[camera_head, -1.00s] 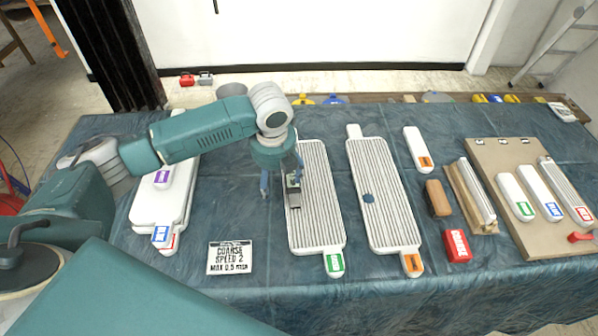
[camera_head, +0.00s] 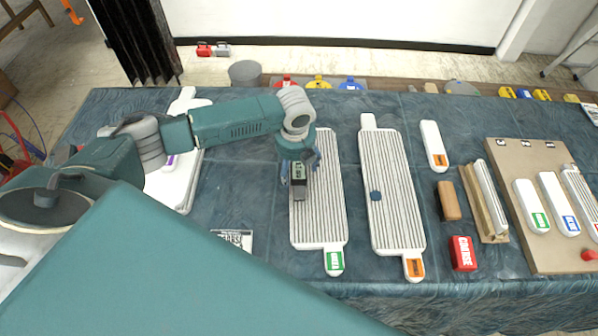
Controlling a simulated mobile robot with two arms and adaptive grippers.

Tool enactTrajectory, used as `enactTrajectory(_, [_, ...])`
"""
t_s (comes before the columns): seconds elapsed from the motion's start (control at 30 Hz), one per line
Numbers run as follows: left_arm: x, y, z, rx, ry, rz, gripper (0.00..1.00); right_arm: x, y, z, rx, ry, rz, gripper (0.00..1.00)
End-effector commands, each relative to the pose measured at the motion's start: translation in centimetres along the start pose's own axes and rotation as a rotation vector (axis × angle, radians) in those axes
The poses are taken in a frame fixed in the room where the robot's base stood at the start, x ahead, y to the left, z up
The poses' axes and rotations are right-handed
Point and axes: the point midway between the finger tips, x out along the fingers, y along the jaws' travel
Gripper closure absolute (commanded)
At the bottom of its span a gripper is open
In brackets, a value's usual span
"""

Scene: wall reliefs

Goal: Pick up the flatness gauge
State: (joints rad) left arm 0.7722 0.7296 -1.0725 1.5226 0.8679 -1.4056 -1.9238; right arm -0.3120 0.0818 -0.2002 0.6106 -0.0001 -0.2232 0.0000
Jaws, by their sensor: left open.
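The flatness gauge (camera_head: 300,190) is a small dark grey device with a lit display. It sits at the left side of a white ribbed board (camera_head: 325,215) with a green end label. My left gripper (camera_head: 300,174) is open directly above the gauge, with one blue-grey finger on its left and the other on its right. The gripper hides the far end of the gauge. I cannot tell whether the fingers touch it. My right gripper is not in view.
A second ribbed board (camera_head: 396,205) with an orange label lies to the right. Further right are a brown block (camera_head: 448,200), a red block marked COARSE (camera_head: 463,254) and a tan panel (camera_head: 520,245) with labelled pieces. White boards are stacked at left, partly behind my arm.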

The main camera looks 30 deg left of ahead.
Motion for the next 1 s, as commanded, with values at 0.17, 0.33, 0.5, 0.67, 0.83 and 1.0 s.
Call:
enactTrajectory(0.17, [2.4,0.0,-0.2,-0.002,0.002,0.002,0.26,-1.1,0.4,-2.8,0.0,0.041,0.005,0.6])
enactTrajectory(0.33, [3.1,-0.1,-0.1,0.001,-0.001,0.0,0.26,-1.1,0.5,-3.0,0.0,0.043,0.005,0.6])
enactTrajectory(0.5, [3.1,0.0,-0.1,0.0,-0.001,0.0,0.3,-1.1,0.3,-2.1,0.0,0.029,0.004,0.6])
enactTrajectory(0.67, [3.1,0.0,-0.1,0.0,-0.001,0.0,0.62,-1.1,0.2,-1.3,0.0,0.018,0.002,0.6])
enactTrajectory(0.83, [3.1,0.0,-0.1,0.0,-0.001,0.0,0.84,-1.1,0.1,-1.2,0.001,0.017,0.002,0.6])
enactTrajectory(1.0, [3.0,0.0,-0.1,0.0,-0.002,0.0,0.84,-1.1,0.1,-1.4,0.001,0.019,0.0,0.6])
